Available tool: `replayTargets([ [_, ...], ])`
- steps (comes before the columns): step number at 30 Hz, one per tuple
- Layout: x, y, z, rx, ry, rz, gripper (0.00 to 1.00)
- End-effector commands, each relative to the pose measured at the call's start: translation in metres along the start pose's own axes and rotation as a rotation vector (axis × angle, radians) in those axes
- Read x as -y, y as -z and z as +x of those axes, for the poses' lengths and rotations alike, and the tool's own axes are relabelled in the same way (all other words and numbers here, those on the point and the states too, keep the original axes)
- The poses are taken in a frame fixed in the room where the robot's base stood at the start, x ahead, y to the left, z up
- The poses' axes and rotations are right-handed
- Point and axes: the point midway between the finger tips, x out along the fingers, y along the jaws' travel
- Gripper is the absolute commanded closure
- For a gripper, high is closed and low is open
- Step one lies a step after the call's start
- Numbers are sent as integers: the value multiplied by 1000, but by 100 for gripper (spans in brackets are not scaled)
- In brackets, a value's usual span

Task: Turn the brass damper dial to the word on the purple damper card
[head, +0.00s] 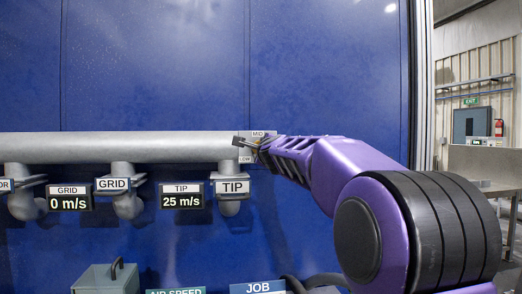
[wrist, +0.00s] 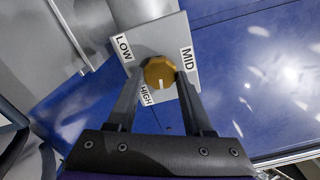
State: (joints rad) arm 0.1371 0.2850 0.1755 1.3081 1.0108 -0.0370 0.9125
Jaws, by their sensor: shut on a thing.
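The brass damper dial (wrist: 159,72) sits on a grey plate (wrist: 150,40) with the words LOW at upper left, MID at right and HIGH below in the wrist view. Its white mark points down in that picture, close to HIGH and a little to its right. My gripper (wrist: 158,74) has one finger on each side of the dial and is shut on it. In the head view my gripper (head: 256,146) is at the plate, where MID and LOW show; it largely hides the dial. I see no purple damper card in either view.
A grey pipe (head: 110,146) runs across the blue wall, with GRID and TIP outlets below it. Displays read GRID 0 m/s (head: 69,198) and TIP 25 m/s (head: 181,196). A JOB sign (head: 258,287), an AIR SPEED sign (head: 175,292) and a grey box (head: 105,280) are at the bottom.

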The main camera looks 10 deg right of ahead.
Motion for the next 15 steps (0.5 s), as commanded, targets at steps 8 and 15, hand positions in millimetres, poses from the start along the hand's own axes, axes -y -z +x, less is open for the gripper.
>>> replayTargets([
  [8,1,0,0,0,3,256,100],
  [15,1,0,0,0,3,438,100],
])
